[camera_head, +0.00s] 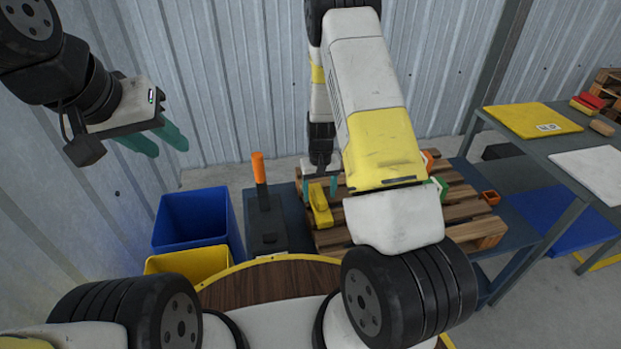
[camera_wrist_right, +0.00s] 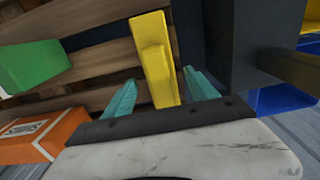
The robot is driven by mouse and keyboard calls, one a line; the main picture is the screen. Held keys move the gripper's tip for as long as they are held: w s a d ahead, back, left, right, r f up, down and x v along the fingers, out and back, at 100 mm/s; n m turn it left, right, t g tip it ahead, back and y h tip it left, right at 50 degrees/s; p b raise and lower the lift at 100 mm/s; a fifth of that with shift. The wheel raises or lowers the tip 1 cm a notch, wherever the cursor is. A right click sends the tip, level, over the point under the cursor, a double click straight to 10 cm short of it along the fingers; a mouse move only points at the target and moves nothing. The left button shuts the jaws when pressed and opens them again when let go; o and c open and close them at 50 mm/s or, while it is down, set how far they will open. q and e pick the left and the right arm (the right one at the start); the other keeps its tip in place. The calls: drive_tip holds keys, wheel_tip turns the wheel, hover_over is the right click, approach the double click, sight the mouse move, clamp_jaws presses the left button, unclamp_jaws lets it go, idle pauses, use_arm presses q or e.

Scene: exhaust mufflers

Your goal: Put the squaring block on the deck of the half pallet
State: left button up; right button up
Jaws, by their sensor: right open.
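A yellow block (camera_head: 320,205), the likeliest squaring block though the frames do not name it, is at the left end of the wooden half pallet (camera_head: 340,236). It appears to lie on the deck boards. In the right wrist view the yellow block (camera_wrist_right: 153,55) stands out in front of the boards (camera_wrist_right: 100,65). My right gripper (camera_head: 320,187) is open, with teal fingers on either side of the block in the wrist view (camera_wrist_right: 160,84). I cannot tell whether they touch it. My left gripper (camera_head: 168,146) is open and empty, high at the left.
A green block (camera_wrist_right: 32,65) and an orange box (camera_wrist_right: 35,140) are also on the pallet. A dark box with an orange handle (camera_head: 258,168) stands left of it. Blue (camera_head: 193,218) and yellow bins (camera_head: 188,264) are further left. A table (camera_head: 530,145) stands right.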

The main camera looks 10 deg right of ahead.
wheel_tip(320, 180, up, 9)
drive_tip(key=shift+f, duration=0.15)
wheel_tip(320, 180, up, 10)
drive_tip(key=t+y, duration=0.1)
hover_over(319, 193)
drive_tip(key=s, duration=0.2)
drive_tip(key=s+a+r+t+y, duration=0.15)
drive_tip(key=s+r, duration=0.35)
drive_tip(key=r, duration=0.5)
drive_tip(key=s+r+t, duration=0.2)
drive_tip(key=s+r, duration=0.3)
drive_tip(key=s, duration=0.3)
drive_tip(key=s+r+t, duration=0.1)
drive_tip(key=s+r, duration=0.4)
drive_tip(key=s, duration=0.4)
drive_tip(key=shift+a+r+t, duration=0.15)
drive_tip(key=shift+a+t, duration=0.1)
drive_tip(key=shift+t, duration=0.1)
drive_tip(key=shift+d, duration=0.1)
